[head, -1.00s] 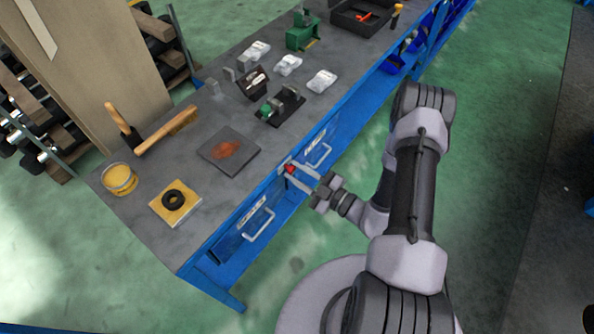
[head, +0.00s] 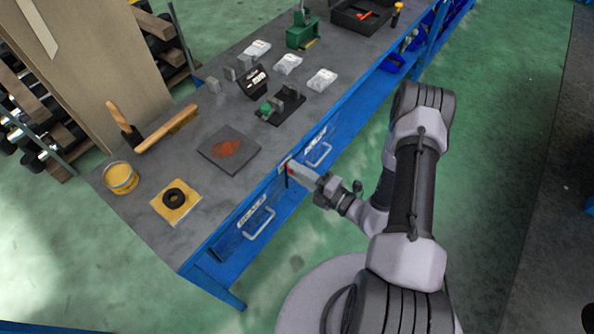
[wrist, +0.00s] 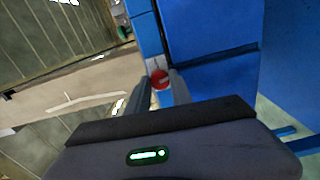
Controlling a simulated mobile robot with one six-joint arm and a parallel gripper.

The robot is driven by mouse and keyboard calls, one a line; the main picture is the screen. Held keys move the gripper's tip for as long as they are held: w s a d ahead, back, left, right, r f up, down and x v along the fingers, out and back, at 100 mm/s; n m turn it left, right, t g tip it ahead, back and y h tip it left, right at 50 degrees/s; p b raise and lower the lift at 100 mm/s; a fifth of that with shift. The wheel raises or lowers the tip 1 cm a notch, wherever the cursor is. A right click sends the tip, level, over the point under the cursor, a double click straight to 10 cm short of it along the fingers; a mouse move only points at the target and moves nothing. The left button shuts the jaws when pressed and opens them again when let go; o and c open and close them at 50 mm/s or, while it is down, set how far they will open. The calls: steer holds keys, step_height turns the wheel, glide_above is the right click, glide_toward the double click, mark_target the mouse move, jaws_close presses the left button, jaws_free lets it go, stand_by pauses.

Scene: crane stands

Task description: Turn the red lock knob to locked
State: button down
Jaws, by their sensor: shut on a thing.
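The red lock knob (wrist: 160,79) is on the front of the blue workbench, between two drawers. In the wrist view it sits between my gripper's two fingers (wrist: 158,88), with a pale plate behind it. In the head view my gripper (head: 292,171) reaches the bench front from the right and mostly covers the knob; only a little red (head: 290,169) shows. The fingers are shut on the knob. The wrist looks rolled, with one finger above the other hidden. I cannot read any lock marking.
Two drawer handles (head: 259,224) and (head: 320,155) stick out on either side of the knob. The bench top (head: 200,130) above holds a stained plate (head: 229,149), a brush and a yellow tin (head: 120,178).

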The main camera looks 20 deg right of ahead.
steer(key=shift+f+n+b, duration=0.1)
steer(key=shift+n+b, duration=0.8)
steer(key=shift+n, duration=7.3)
steer(key=c, duration=1.1)
jaws_free()
steer(key=shift+c, duration=0.2)
